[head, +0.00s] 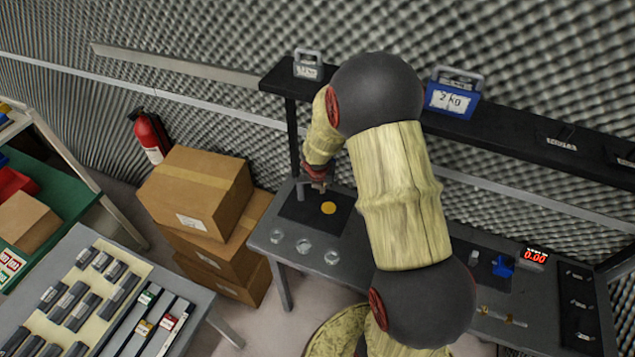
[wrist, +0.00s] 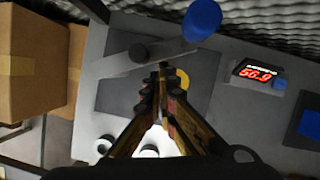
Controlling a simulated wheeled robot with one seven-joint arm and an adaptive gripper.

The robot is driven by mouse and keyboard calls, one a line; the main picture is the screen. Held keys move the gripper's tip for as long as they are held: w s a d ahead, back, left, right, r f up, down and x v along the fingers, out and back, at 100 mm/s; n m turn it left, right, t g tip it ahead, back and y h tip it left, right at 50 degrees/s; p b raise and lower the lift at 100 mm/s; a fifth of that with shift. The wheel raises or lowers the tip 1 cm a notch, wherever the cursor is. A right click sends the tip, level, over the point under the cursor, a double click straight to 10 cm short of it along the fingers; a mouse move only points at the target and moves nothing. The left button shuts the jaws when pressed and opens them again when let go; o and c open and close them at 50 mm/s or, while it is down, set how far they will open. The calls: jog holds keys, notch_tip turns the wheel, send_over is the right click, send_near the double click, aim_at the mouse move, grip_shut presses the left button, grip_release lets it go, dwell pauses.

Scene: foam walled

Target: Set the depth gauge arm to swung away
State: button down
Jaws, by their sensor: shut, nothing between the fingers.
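In the wrist view the depth gauge arm appears to be the grey bar (wrist: 116,64) with a dark round knob (wrist: 138,52) and a blue cylinder (wrist: 202,18) at its upper right. It lies above a dark mat (wrist: 118,98) and a yellow disc (wrist: 183,78). My gripper (wrist: 161,72) is shut and empty, its tips just below the bar near the dark knob; I cannot tell whether they touch. In the head view my gripper (head: 318,185) is above the mat beside the yellow disc (head: 328,208); my arm hides much of the bench there.
A red digital readout (wrist: 258,73) stands right of the mat. Several clear round pieces (head: 304,246) lie along the bench front. A shelf (head: 500,135) with a blue 2 kg block (head: 451,99) runs behind. Cardboard boxes (head: 195,188) are stacked at the left.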

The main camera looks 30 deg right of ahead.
jog(key=shift+w+d+p, duration=1.5)
jog(key=shift+p, duration=1.2)
jog(key=shift+w, duration=0.1)
